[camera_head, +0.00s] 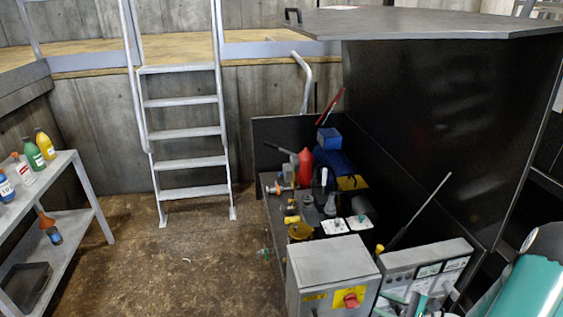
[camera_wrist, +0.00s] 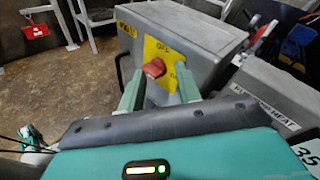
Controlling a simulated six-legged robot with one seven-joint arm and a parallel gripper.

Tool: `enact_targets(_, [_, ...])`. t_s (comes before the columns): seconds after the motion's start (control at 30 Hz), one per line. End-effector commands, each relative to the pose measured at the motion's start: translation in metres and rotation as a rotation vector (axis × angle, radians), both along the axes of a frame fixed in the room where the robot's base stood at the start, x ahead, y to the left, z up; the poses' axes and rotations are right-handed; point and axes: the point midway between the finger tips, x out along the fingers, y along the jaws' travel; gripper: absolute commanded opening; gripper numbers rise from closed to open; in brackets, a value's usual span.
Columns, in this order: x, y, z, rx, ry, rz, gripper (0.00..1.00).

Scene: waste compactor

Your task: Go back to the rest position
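My gripper (camera_wrist: 159,72) shows in the wrist view with its two green fingers apart and nothing held between them. A red rotary knob (camera_wrist: 154,67) on a yellow plate shows between and beyond the fingers, on the front of a grey switch box (camera_wrist: 190,28). I cannot tell the exact gap between the fingertips and the knob. In the head view the grey box (camera_head: 330,258) stands at the bottom centre with its red knob (camera_head: 351,300) facing me. My teal arm is at the bottom right there.
A grey control panel (camera_head: 428,262) stands right of the box. Behind it a bench holds tools, bottles and a red funnel (camera_head: 305,167). A large black compactor (camera_head: 440,120) rises at right. A ladder (camera_head: 185,130) and a bottle shelf (camera_head: 65,220) stand left; the floor between is mostly clear.

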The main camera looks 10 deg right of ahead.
Motion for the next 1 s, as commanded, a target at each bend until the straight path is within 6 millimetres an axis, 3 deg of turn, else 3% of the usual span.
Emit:
enact_targets(0.03, [0.004, 0.015, 0.016, -0.059, -0.002, 0.080, 0.34])
enact_targets(0.23, [0.002, 0.069, 0.065, -0.287, -0.006, 0.371, 0.34])
enact_targets(0.5, [-0.017, 0.128, 0.120, -0.630, -0.046, 0.717, 0.34])
enact_targets(0.8, [-0.049, 0.171, 0.174, -1.052, -0.150, 1.017, 0.34])
enact_targets(1.0, [-0.070, 0.188, 0.210, -1.351, -0.261, 1.152, 0.34])
